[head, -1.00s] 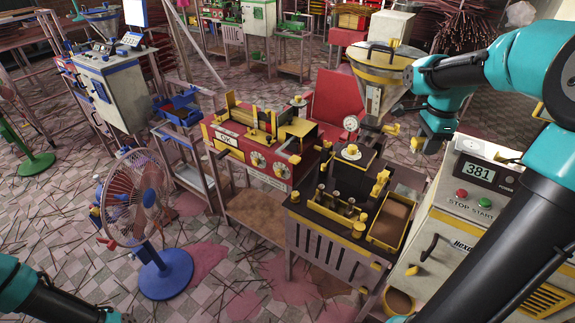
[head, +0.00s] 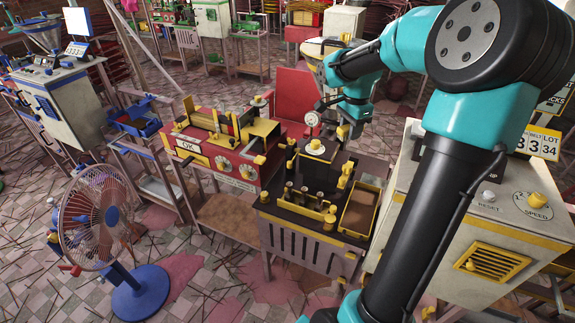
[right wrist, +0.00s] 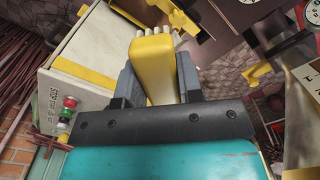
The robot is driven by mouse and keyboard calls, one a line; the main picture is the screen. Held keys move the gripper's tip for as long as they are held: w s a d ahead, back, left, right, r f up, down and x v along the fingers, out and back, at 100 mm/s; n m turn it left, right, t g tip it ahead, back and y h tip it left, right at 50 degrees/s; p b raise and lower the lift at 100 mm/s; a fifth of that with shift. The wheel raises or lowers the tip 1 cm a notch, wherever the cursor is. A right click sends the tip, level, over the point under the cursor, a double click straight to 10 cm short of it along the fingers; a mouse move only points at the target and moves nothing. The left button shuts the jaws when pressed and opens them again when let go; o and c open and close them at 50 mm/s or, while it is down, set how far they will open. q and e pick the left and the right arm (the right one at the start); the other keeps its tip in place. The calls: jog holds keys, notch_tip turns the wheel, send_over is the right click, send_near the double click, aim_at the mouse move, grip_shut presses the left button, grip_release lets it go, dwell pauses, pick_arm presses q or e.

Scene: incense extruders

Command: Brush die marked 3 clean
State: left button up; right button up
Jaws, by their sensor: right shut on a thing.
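My right gripper (right wrist: 160,82) is shut on a yellow handle (right wrist: 153,68) with several short pale prongs or bristles at its far end, which looks like a brush. In the head view, my right gripper (head: 346,128) hangs behind the black-topped bench, right of the dial gauge (head: 312,119). A white disc with a yellow knob (head: 316,147) sits on the dark block of this bench. A rack (head: 296,203) at the front holds several small metal pieces. I cannot read a 3 on any part, so I cannot tell which die is marked 3. My left gripper is out of view.
A yellow-rimmed tray (head: 347,233) of brown material is at the bench's right. A white control cabinet (head: 470,235) stands right of it, partly behind my right arm. A red press (head: 225,140) and a fan (head: 101,222) stand to the left.

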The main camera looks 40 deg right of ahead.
jog(key=w+a+f+n, duration=0.5)
jog(key=w+f+n, duration=0.2)
jog(key=f+n, duration=0.1)
jog(key=w+a+f+n, duration=0.5)
jog(key=w+f+n, duration=0.3)
jog(key=f+n, duration=0.1)
jog(key=shift+n, duration=0.5)
jog(key=shift+w+a, duration=0.1)
